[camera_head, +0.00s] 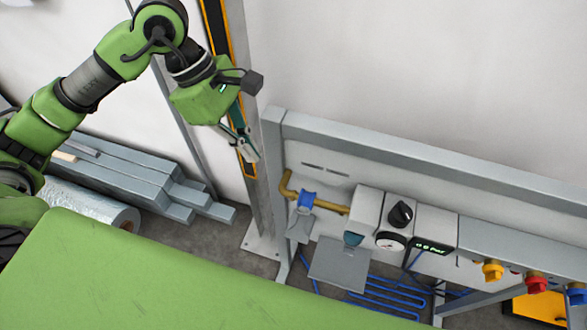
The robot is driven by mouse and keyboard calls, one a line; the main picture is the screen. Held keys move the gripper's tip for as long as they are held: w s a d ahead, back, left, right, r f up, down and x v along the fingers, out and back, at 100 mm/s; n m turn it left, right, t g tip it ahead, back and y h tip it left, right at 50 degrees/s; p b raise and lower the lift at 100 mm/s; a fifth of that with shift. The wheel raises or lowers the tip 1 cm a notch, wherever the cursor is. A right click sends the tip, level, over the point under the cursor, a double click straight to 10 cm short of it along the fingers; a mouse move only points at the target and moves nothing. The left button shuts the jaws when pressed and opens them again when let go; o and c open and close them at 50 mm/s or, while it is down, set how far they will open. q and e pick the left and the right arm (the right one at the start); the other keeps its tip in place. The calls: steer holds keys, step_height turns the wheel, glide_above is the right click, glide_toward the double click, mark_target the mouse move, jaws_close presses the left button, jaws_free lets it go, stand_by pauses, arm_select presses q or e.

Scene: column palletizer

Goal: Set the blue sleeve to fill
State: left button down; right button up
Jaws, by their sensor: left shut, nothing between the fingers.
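The blue sleeve (307,199) sits around a brass pipe (331,206) on the front of a grey frame, right of the image centre. It is small here, and I cannot read its setting. My left gripper (250,157) hangs above and to the left of the sleeve, in front of a dark post with an orange edge. Its fingers are shut, with nothing between them, and are apart from the sleeve. My right gripper is out of view.
Right of the sleeve are a box with a black knob (400,214), a round gauge (390,242) and a green display (431,247). Yellow, red and blue fittings (536,282) hang further right. A grey plate (340,263) is below. Steel bars (140,178) and a wrapped roll (92,208) lie left.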

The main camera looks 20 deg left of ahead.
mark_target(294, 196)
arm_select(q)
steer(key=d+f+p, duration=0.1)
steer(key=d+f, duration=0.1)
steer(key=f, duration=0.1)
steer(key=d+f+p, duration=0.2)
steer(key=f, duration=0.1)
steer(key=d+f+p, duration=0.1)
steer(key=d+f, duration=0.1)
steer(key=shift+s+d+f, duration=0.3)
steer(key=shift+s+f, duration=0.1)
steer(key=shift+d+f+p, duration=0.15)
steer(key=shift+d+p, duration=0.25)
steer(key=shift+d, duration=0.1)
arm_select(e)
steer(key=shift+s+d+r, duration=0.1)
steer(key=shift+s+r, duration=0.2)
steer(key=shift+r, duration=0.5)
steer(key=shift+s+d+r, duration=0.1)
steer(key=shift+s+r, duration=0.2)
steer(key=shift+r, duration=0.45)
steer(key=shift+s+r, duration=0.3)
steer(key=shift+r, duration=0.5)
